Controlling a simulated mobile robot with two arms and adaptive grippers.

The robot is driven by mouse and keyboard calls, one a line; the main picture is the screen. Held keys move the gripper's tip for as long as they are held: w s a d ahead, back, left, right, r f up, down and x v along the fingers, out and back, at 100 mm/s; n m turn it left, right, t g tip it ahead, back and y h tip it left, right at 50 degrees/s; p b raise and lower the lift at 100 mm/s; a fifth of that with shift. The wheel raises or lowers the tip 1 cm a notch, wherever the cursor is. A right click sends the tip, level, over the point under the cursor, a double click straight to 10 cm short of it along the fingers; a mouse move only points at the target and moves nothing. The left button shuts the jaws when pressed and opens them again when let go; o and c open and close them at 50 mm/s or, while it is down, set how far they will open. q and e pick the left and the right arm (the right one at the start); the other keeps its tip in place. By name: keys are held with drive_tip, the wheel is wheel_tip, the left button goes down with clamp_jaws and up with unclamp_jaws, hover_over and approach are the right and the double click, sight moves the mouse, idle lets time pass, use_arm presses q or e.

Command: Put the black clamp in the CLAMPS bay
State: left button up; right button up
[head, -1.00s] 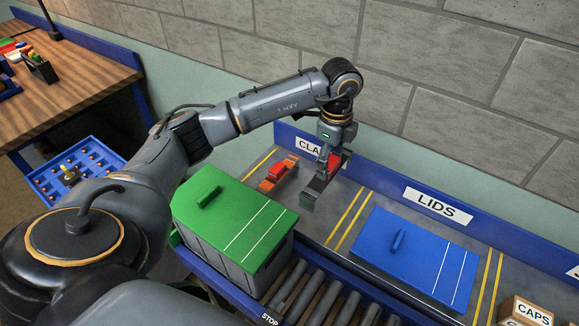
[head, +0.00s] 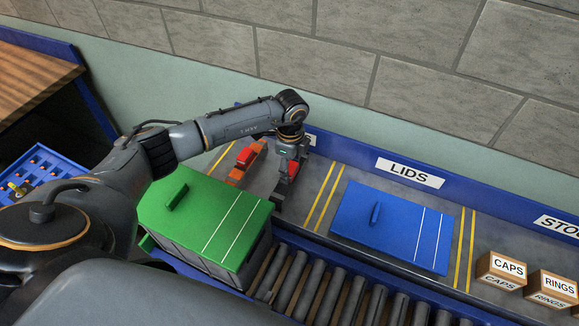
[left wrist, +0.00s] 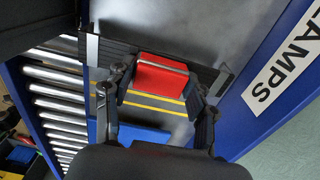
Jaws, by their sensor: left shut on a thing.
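The black clamp, with a red block on its dark bar, is in my left gripper (head: 287,176). In the head view its red part (head: 293,168) shows beside the fingers. In the left wrist view the fingers (left wrist: 155,100) close on both sides of the red block (left wrist: 157,76), and the black bar (left wrist: 105,52) runs across behind it. The clamp is over or on the grey floor of the CLAMPS bay (head: 265,180); I cannot tell whether it touches. The CLAMPS sign (left wrist: 285,70) stands beside it; my arm mostly hides the sign in the head view. My right gripper is not seen.
An orange-red clamp (head: 247,158) lies left of my gripper. A green-lidded grey box (head: 205,222) stands in front, by the rollers (head: 315,292). A blue lid (head: 392,228) lies in the LIDS bay. CAPS (head: 502,271) and RINGS (head: 551,291) boxes stand at right.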

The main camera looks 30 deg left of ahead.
use_arm(q)
drive_tip(key=shift+f, duration=0.8)
drive_tip(key=o, duration=1)
drive_tip(key=shift+c, duration=0.2)
drive_tip(key=o, duration=0.3)
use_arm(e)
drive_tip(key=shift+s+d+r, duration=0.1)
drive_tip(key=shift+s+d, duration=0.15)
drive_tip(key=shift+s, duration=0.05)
